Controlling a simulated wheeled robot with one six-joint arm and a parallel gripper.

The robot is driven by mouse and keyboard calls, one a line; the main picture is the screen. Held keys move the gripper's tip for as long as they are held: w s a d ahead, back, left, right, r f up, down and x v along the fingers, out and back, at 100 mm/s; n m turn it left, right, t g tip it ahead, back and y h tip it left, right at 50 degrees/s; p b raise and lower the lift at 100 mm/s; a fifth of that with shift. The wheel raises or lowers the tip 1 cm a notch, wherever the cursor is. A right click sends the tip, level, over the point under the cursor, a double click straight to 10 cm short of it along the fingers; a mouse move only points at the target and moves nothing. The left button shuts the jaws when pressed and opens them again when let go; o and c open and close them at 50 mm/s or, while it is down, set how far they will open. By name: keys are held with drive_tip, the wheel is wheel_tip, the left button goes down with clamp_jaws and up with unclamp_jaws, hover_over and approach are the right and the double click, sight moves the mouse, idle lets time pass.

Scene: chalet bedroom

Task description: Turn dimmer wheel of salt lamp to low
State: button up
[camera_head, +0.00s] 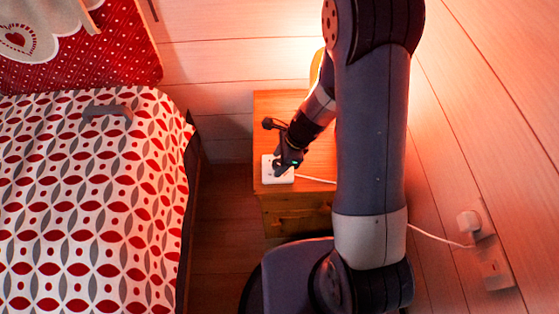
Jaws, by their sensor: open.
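The salt lamp (316,68) glows at the back of the wooden nightstand, mostly hidden behind my arm. A small white dimmer box (270,174) lies near the front left of the nightstand top, with a white cord (316,180) running from it to the right. My gripper (283,170) is right over the box, pointing down at it, and covers its upper part. The dimmer wheel itself cannot be made out under the gripper. Whether the fingers touch the wheel cannot be told. The jaws are open.
The nightstand (265,110) has a drawer in front and bare top around the box. A bed (90,210) with a patterned cover stands at the left, a grey object (107,110) on it. A plug (470,222) sits at the right wall.

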drive_tip(key=c, duration=1)
